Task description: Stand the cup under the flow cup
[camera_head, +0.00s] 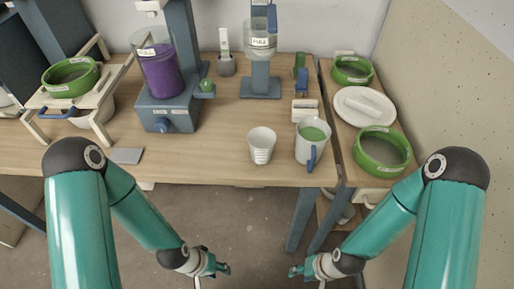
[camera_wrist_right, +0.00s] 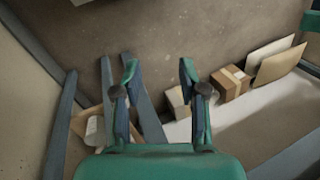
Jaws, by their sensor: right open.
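The cup (camera_head: 262,146) is white and ribbed, and stands upright near the front edge of the table, looking empty. The flow cup (camera_head: 261,40) is clear, has a label, and is held on a blue-grey stand (camera_head: 261,87) at the back. The cup is in front of the stand, not under the flow cup. My left gripper (camera_head: 222,269) is low in front of the table, away from the cup; its fingers are too small to judge. My right gripper (camera_head: 297,271) is also low in front of the table. In the right wrist view it is open and empty (camera_wrist_right: 158,76).
A jug (camera_head: 312,153) with green liquid and a blue handle stands right of the cup. A blue-grey machine (camera_head: 168,113) with a purple-filled container stands left. Green-rimmed sieves (camera_head: 383,151) and a white lid (camera_head: 364,107) are at right. The table (camera_head: 222,150) is bare left of the cup.

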